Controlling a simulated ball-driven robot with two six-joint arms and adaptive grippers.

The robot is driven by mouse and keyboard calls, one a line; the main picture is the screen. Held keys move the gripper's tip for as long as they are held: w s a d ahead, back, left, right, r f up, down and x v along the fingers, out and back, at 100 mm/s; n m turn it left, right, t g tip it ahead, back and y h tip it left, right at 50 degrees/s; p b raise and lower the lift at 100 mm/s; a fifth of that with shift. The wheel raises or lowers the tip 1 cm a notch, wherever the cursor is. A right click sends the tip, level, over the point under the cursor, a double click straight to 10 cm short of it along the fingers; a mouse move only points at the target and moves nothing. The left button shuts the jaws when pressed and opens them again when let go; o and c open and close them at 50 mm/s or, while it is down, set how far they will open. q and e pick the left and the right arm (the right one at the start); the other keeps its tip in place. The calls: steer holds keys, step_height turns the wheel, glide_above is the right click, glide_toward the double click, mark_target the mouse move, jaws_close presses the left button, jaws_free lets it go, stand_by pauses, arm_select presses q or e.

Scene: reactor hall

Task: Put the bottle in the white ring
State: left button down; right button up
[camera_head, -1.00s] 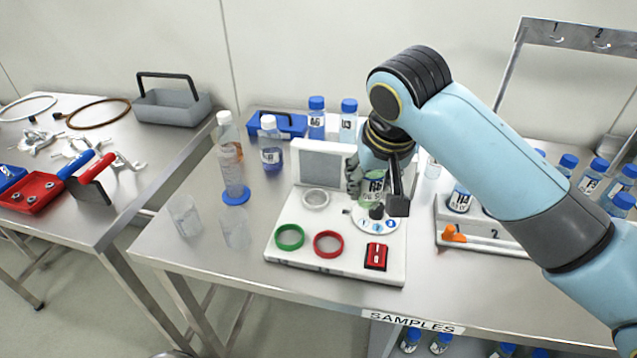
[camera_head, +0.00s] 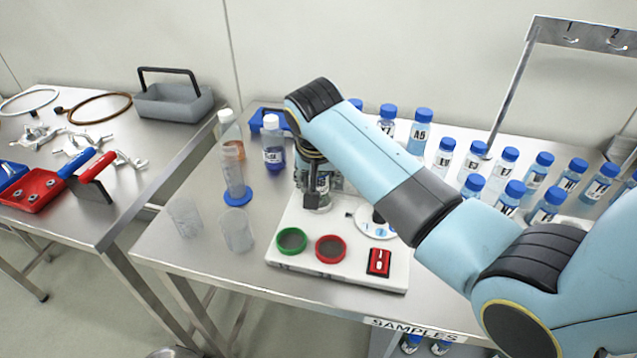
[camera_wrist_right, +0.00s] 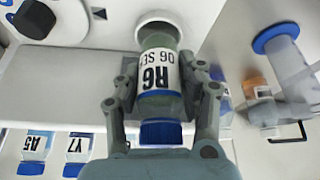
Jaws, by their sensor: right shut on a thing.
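In the head view my right gripper (camera_head: 314,192) is over the back left of the white board (camera_head: 300,220), hiding most of the bottle and ring. My left gripper is out of view.
A round white plate (camera_head: 368,231) is to the right. Clear beakers (camera_head: 238,230) and bottles (camera_head: 274,145) stand left; several blue-capped bottles (camera_head: 420,130) stand right.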

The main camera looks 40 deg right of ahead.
steer(key=shift+f, duration=0.95)
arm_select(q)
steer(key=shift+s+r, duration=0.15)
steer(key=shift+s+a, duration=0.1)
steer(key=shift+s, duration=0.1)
arm_select(e)
steer(key=shift+f, duration=0.2)
steer(key=o, duration=1.2)
steer(key=shift+r, duration=0.15)
steer(key=shift+s+r, duration=0.1)
steer(key=shift+r, duration=0.2)
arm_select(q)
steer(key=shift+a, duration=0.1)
arm_select(e)
steer(key=v, duration=1.1)
steer(key=shift+s+a+r, duration=0.1)
steer(key=shift+s+r, duration=0.05)
steer(key=shift+r, duration=0.05)
